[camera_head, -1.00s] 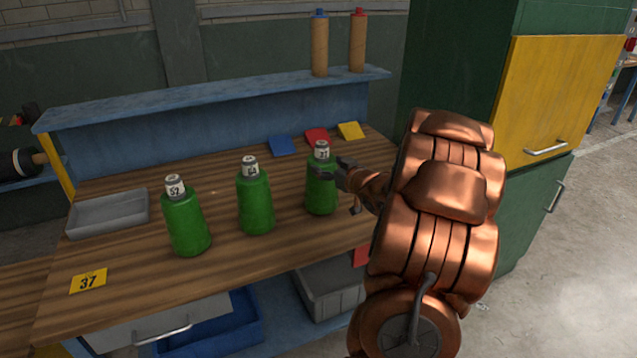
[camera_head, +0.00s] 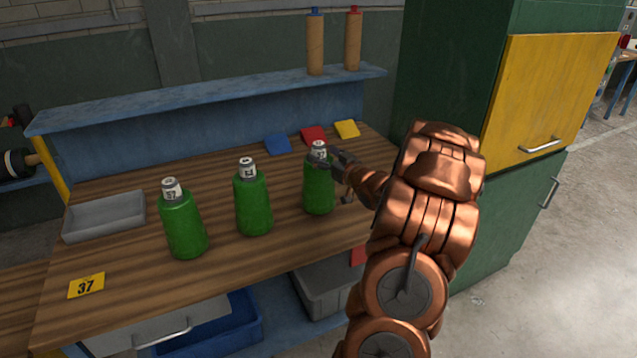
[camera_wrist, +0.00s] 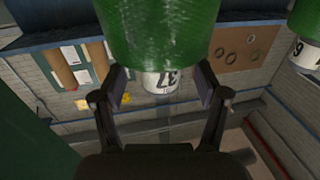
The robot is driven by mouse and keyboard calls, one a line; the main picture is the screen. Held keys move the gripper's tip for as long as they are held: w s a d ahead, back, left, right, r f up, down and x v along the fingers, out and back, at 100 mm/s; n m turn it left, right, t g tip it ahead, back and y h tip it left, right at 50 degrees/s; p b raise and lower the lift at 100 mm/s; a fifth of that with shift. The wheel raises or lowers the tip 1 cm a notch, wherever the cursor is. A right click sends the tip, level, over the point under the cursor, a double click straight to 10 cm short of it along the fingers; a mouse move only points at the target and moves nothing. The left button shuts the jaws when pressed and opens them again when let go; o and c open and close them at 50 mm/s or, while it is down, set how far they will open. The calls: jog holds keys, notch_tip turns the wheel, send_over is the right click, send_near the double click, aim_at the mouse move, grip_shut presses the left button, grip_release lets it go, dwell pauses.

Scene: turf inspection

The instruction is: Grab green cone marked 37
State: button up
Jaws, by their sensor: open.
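Three green cones with white numbered necks stand upright in a row on the wooden bench. The right cone (camera_head: 319,192) has its neck at my gripper (camera_head: 331,162). In the wrist view this green cone (camera_wrist: 160,35) appears inverted, and its white neck reads 37. The neck lies between the two spread fingers of my gripper (camera_wrist: 161,80), with gaps at the sides. My gripper is open and holds nothing. The middle cone (camera_head: 253,208) and left cone (camera_head: 184,228) stand apart to the left. A neighbouring cone (camera_wrist: 308,32) shows at the wrist view's right edge.
A yellow card marked 37 (camera_head: 86,286) lies at the bench's front left, near a grey tray (camera_head: 104,222). Blue (camera_head: 278,144), red (camera_head: 313,135) and yellow (camera_head: 346,129) pads lie behind the cones. A blue shelf (camera_head: 215,98) runs along the back. A green cabinet (camera_head: 505,220) stands right.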

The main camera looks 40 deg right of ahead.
jog(key=shift+w+d, duration=0.15)
jog(key=shift+w, duration=1)
grip_shut()
